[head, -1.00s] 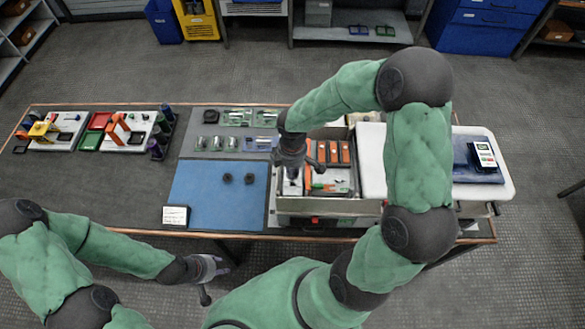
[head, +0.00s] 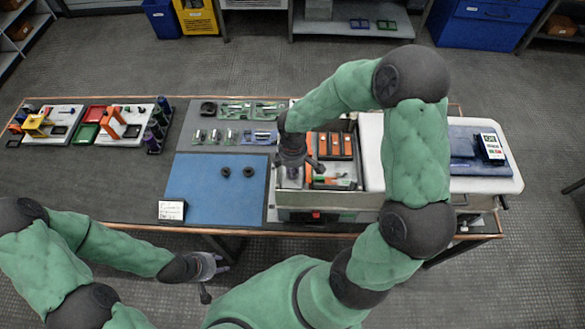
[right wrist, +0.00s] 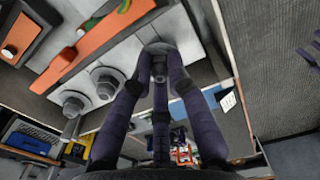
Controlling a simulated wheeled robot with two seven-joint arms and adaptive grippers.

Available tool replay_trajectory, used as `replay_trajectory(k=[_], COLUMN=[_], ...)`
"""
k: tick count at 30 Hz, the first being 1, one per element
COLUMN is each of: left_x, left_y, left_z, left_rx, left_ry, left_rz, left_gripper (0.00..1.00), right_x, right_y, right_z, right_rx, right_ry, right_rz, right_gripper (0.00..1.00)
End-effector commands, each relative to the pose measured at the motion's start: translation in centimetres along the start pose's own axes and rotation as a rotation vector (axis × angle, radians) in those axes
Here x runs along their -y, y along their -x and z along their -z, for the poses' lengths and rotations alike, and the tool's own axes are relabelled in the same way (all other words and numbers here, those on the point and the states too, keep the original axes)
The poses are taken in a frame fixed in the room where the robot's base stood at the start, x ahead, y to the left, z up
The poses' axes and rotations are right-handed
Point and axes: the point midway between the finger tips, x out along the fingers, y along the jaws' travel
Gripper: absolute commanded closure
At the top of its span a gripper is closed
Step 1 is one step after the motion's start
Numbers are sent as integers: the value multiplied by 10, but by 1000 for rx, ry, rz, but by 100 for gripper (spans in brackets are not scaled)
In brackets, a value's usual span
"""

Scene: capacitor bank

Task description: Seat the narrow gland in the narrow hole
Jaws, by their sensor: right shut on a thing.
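My right gripper (head: 292,172) is over the left part of the open metal box (head: 330,198), pointing down. In the right wrist view its fingers (right wrist: 160,66) close on a small dark cylindrical piece, the gland (right wrist: 160,62). A round grey fitting (right wrist: 160,47) shows right at the fingertips; I cannot tell whether the gland is inside it or only touching. Two grey nut-like fittings (right wrist: 107,82) stand beside it on the pale panel. The narrow hole cannot be made out. My left gripper (head: 216,280) is open and empty, in front of the table's near edge.
The box holds orange blocks (head: 335,146). A white lid (head: 480,183) is right of the box. Trays with coloured parts (head: 122,124) stand left.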

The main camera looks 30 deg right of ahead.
Motion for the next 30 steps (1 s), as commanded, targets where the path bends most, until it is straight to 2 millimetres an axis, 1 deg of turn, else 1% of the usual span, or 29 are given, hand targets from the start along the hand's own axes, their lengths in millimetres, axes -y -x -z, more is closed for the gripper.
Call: replay_trajectory(k=[14,30], left_x=[0,2], left_y=[0,-6], left_z=[0,0], left_rx=[0,0], left_ry=[0,0], left_rz=[0,0], left_gripper=[60,60], right_x=[0,0], right_y=[0,-8], right_z=[0,0], right_rx=[0,0], right_ry=[0,0], right_rz=[0,0], right_gripper=[100,100])
